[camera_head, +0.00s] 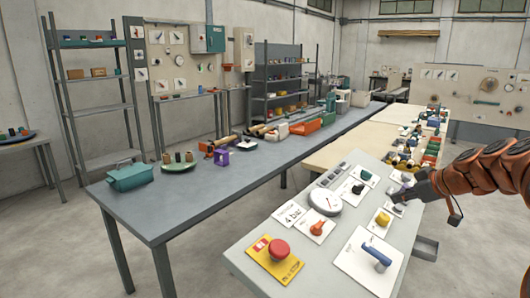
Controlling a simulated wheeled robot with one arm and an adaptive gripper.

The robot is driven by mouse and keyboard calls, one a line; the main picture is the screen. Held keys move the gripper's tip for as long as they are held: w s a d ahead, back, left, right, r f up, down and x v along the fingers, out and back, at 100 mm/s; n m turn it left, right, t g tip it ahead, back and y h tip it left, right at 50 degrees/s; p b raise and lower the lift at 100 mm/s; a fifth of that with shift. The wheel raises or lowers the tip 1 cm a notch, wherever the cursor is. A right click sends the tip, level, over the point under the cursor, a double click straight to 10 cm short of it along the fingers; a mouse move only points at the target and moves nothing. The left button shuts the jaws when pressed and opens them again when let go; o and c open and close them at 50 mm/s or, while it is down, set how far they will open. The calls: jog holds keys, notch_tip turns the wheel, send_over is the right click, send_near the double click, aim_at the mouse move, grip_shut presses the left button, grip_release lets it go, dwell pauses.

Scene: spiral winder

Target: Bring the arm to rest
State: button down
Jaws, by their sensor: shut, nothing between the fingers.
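My arm, orange and ribbed, reaches in from the right edge. It ends in my gripper (401,197), which is small, dark and partly hard to make out. My gripper is low over the right side of the light grey panel table (245,255), near the yellow knob (382,219) and the dark knobs beyond it. Its fingers are shut with nothing seen between them. I cannot tell whether it touches the panel.
The panel bears a red mushroom button (278,250), an orange knob (318,228), a round gauge (325,200) and a blue lever (376,254). A long grey table (160,210) stands left with a green box (130,176). Floor at left is clear.

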jog(key=s+a+f+m+g, duration=0.1)
jog(key=s+a+f+g, duration=0.2)
jog(key=s+a, duration=0.7)
jog(key=s+a+f+m+g, duration=0.2)
jog(key=s+a+f+g, duration=0.15)
jog(key=s+a, duration=0.6)
jog(key=s+d+f+m+g+h, duration=0.15)
jog(key=s+f, duration=0.25)
jog(key=s, duration=0.8)
jog(key=s+a+f+m+g+h, duration=0.1)
jog(key=s+f+m+g+h, duration=0.2)
jog(key=s, duration=1)
jog(key=w+f+b+x, duration=0.1)
jog(key=w+b+x, duration=0.1)
jog(key=b+x, duration=0.9)
jog(key=s+p+v, duration=0.2)
jog(key=p+v, duration=1.1)
jog(key=shift+s+d+r+t+p, duration=0.25)
jog(key=shift+d+r+t+p, duration=0.05)
jog(key=shift+r, duration=0.05)
jog(key=shift+m, duration=0.25)
